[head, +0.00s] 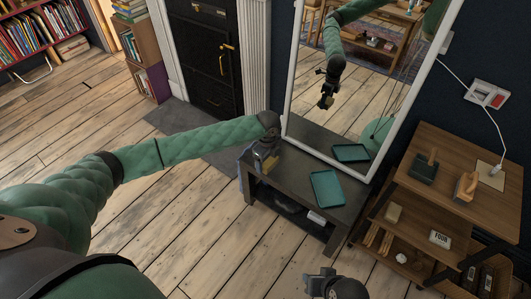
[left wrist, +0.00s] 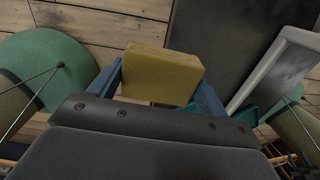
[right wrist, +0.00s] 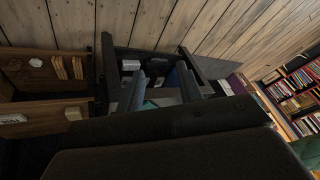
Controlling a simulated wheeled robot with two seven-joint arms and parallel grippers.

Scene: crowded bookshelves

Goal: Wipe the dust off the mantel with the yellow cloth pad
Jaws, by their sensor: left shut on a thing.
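The yellow cloth pad (left wrist: 162,75) is gripped between the two blue-grey fingers of my left gripper (left wrist: 165,88). In the head view my left gripper (head: 266,158) is at the left end of a dark low table (head: 292,168), in front of the mirror; I cannot tell whether the pad touches the top. This table seems to be the mantel; its dark top also shows in the left wrist view (left wrist: 212,40). I cannot make out dust on it. My right gripper (right wrist: 162,85) has its fingers apart with nothing held, facing the table from a distance.
A teal tray (head: 327,188) lies on the table's right part. A white-framed mirror (head: 335,90) stands behind and reflects my arm. A wooden shelf unit (head: 450,165) with several small items stands at the right. The wooden floor (head: 190,215) at the left is clear.

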